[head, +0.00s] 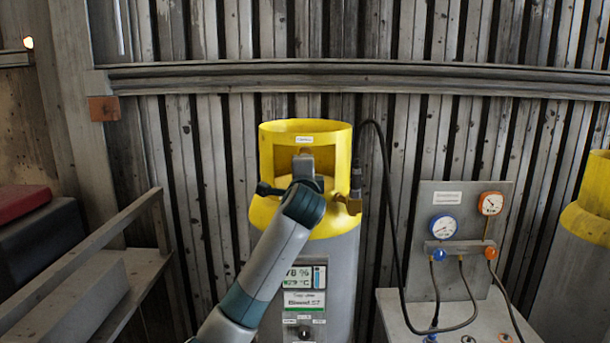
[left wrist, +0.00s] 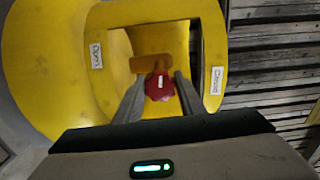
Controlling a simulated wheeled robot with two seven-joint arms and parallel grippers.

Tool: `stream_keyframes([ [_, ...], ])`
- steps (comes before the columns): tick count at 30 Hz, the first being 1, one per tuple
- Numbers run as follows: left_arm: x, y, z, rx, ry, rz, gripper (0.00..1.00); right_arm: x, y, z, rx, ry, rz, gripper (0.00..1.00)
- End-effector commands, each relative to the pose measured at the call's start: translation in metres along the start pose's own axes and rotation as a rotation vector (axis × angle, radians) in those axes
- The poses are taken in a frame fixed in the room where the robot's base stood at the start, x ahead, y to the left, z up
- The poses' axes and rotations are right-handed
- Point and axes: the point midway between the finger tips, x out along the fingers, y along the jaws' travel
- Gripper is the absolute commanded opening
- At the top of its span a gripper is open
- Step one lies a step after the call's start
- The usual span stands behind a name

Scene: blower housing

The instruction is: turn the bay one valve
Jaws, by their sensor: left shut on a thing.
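A grey cylinder (head: 340,255) with a yellow collar (head: 335,138) stands upright against the wall in the head view. In the left wrist view the valve's red knob (left wrist: 160,90) shows inside the collar opening, with a brass part (left wrist: 150,65) behind it. An "Open" label (left wrist: 96,56) is left of the opening and a "Close" label (left wrist: 216,80) is right of it. My left gripper (left wrist: 160,84) is shut on the red knob, one finger on each side. In the head view my left gripper (head: 303,164) covers the knob at the collar. My right gripper is not in view.
A black hose (head: 388,165) runs from a connector beside the collar to the right. A gauge panel (head: 470,200) with blue and orange gauges stands on a grey box (head: 395,310). Another yellow-collared cylinder (head: 588,222) is at the right edge. A slanted rail (head: 85,252) is at left.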

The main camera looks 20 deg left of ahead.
Motion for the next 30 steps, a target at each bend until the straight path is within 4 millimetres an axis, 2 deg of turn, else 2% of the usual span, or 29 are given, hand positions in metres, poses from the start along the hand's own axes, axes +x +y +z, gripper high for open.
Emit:
stream_keyframes([
  [9, 0.000, 0.002, 0.000, -0.280, -0.001, 0.001, 0.13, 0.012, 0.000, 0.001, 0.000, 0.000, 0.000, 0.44],
  [15, 0.000, 0.002, 0.000, -0.400, -0.001, 0.002, 0.13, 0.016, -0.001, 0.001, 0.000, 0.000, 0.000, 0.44],
  [30, 0.000, 0.002, 0.001, -0.479, -0.002, 0.002, 0.13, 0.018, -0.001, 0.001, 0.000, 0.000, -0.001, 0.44],
])
